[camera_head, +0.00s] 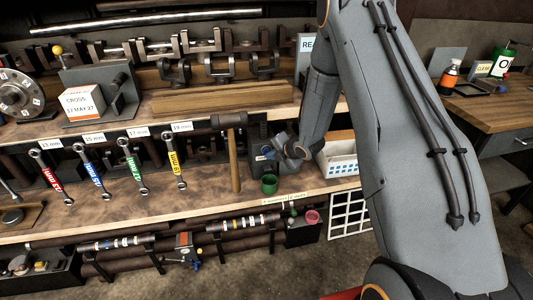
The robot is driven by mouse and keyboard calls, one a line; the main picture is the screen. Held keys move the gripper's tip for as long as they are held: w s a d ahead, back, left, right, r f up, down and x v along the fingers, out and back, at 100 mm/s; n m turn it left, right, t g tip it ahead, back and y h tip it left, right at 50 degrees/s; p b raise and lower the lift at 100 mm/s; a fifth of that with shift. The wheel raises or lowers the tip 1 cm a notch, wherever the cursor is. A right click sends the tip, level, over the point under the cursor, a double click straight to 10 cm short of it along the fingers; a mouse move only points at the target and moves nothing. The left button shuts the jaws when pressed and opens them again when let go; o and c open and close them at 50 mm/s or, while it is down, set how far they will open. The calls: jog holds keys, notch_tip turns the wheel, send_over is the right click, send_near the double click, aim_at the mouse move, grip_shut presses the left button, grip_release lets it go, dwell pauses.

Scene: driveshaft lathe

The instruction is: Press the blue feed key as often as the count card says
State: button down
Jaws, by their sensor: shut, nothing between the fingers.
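A dark unit (258,165) with a small blue patch stands right by the gripper. I cannot tell whether that patch is the feed key, or whether the gripper touches it. No count card can be made out for certain. A white card reading "RE" (307,42) is partly hidden behind my arm.
A wooden-handled hammer (234,160) hangs to the left, beside several labelled wrenches (88,173). A side table (490,112) stands at right.

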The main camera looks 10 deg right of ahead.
jog(key=shift+w, duration=0.65)
dwell(0.7)
jog(key=shift+s, duration=1.05)
jog(key=shift+s+p, duration=0.65)
jog(key=shift+s, duration=1.85)
dwell(0.5)
